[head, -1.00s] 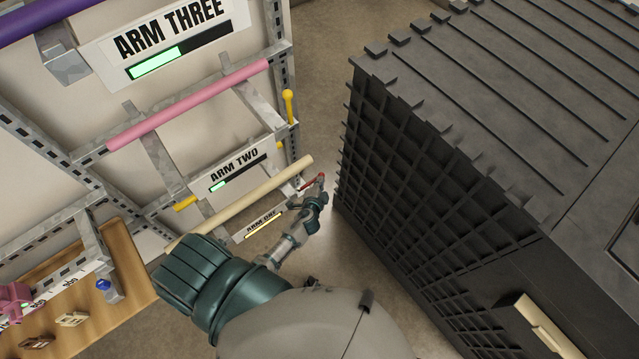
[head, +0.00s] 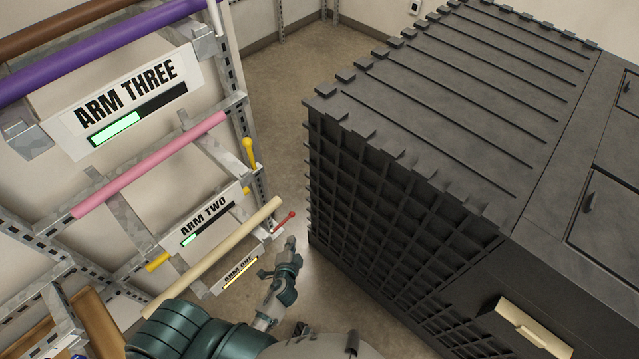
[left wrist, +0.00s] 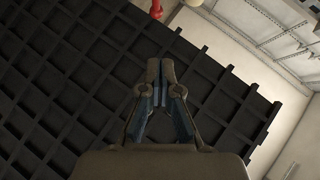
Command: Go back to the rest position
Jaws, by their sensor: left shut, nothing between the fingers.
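My left gripper (head: 290,246) is shut and empty, low in the middle of the head view. It points up the picture between the pipe rack and the dark cabinet. In the left wrist view the two fingers (left wrist: 160,75) meet at their tips with nothing between them. A lever with a red end (head: 287,221) sticks out from the rack just beyond the gripper; in the picture they are close, and I cannot tell whether they touch. A red piece (left wrist: 156,9) also shows at the top of the left wrist view. My right gripper is in neither view.
The rack on the left holds cream (head: 215,258), pink (head: 150,165) and purple (head: 110,55) pipes, with signs such as ARM THREE (head: 130,100). A yellow-ended lever (head: 249,153) juts out. The dark ribbed cabinet (head: 400,200) fills the right. Bare floor (head: 285,120) lies between them.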

